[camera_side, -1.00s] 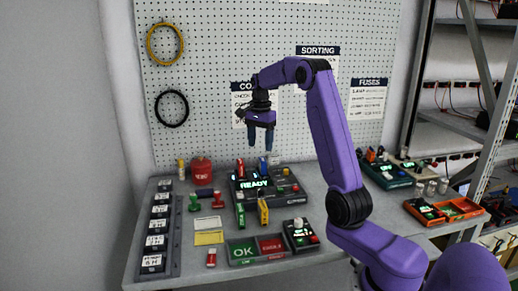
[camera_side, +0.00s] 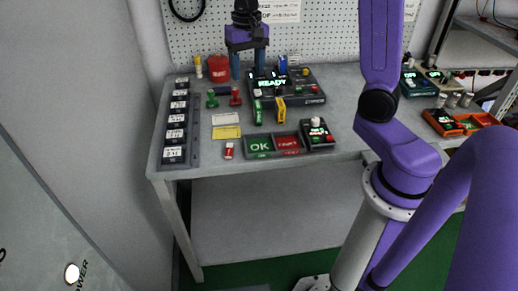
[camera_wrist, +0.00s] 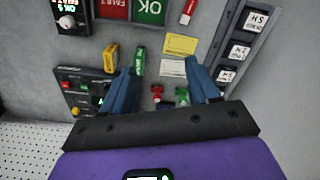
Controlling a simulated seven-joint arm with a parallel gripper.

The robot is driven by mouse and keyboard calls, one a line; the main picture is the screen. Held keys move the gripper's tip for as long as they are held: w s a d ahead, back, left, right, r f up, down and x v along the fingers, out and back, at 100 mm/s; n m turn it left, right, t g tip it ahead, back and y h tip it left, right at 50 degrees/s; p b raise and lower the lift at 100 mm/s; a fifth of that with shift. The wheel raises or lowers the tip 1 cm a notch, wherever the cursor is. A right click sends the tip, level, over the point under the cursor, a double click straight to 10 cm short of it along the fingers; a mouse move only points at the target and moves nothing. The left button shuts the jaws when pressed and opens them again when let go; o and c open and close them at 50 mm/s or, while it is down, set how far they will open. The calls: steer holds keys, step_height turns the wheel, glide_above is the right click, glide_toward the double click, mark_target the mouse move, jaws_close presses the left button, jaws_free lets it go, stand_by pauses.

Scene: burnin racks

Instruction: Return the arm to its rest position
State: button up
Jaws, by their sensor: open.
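My gripper (camera_side: 248,64) hangs with its blue fingers pointing down, at the back of the bench, just left of the black READY device (camera_side: 293,97). In the wrist view my gripper (camera_wrist: 160,84) is open, with its two fingers apart and nothing held between them. Green and red stamp-like pieces (camera_wrist: 158,94) show on the bench beyond the gap between the fingers. My forearm runs up out of the top of the side view, so part of the arm is hidden. How high the fingertips are above the bench is hard to tell.
On the grey bench (camera_side: 215,158) stand a red can (camera_side: 219,68), a row of labelled slots (camera_side: 175,129), yellow and white cards (camera_side: 226,132), an OK/FAULT tray (camera_side: 274,156) and a small dial box (camera_side: 317,134). A pegboard (camera_side: 325,35) rises behind. Metal shelving (camera_side: 479,45) is at the right.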

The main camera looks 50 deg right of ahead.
steer(key=s+a+f+n, duration=0.1)
steer(key=s+a+n, duration=0.35)
steer(key=s, duration=0.25)
steer(key=s+a+f+n, duration=0.1)
steer(key=s+a+n, duration=0.35)
steer(key=s, duration=0.25)
steer(key=s+d+f+n, duration=0.1)
steer(key=s+f+n, duration=0.1)
steer(key=s+n, duration=0.6)
steer(key=s, duration=0.5)
steer(key=shift+d+f+n, duration=0.15)
steer(key=shift+d+n, duration=0.05)
steer(key=shift+n, duration=0.2)
